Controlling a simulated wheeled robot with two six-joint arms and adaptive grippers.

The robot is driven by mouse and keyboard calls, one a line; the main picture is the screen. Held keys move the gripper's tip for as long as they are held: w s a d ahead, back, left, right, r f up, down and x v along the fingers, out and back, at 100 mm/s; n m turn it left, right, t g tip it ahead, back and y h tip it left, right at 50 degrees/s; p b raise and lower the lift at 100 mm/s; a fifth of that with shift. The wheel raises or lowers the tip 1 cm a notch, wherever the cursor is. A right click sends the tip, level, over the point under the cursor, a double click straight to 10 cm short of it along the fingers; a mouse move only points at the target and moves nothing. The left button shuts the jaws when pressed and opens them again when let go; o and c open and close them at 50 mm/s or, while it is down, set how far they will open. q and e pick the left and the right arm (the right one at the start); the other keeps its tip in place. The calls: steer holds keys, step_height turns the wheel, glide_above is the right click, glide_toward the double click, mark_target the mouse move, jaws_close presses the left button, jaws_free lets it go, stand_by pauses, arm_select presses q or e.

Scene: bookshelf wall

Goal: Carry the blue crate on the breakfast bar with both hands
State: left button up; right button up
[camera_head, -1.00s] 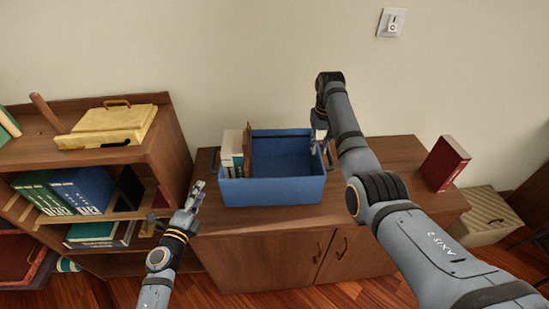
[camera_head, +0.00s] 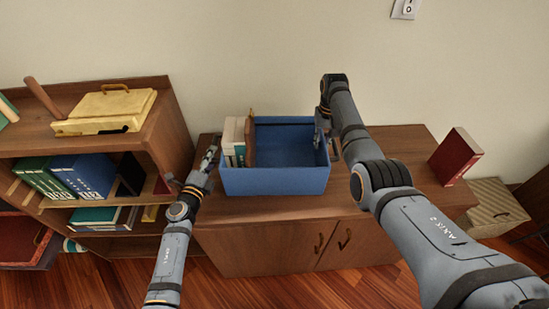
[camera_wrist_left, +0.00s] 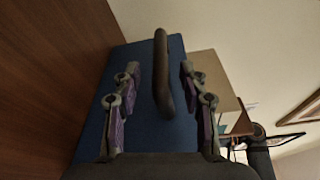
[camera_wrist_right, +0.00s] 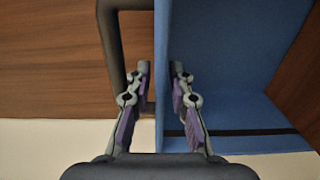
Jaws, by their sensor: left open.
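The blue crate (camera_head: 275,181) stands upright on the wooden breakfast bar (camera_head: 225,209), with books (camera_head: 234,140) inside its left part. My left gripper (camera_head: 210,155) is at the crate's left side. In the left wrist view it is open (camera_wrist_left: 160,75), with the crate's dark handle (camera_wrist_left: 163,80) between its fingers and the blue wall beyond. My right gripper (camera_head: 322,138) is at the crate's right wall.
A red book (camera_head: 455,157) stands on the bar to the right. A bookshelf (camera_head: 160,150) with a yellow case (camera_head: 105,109) on top is close on the left. A striped box (camera_head: 495,208) sits on the floor at the right. The wall is behind.

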mark_target(320, 149)
arm_select(q)
steer(key=shift+x, duration=2.05)
arm_select(e)
steer(key=shift+f, duration=2)
arm_select(q)
steer(key=shift+s, duration=0.1)
steer(key=shift+c, duration=0.4)
arm_select(e)
steer(key=shift+c, duration=0.3)
arm_select(q)
steer(key=c, duration=0.5)
arm_select(e)
jaws_close()
arm_select(q)
jaws_close()
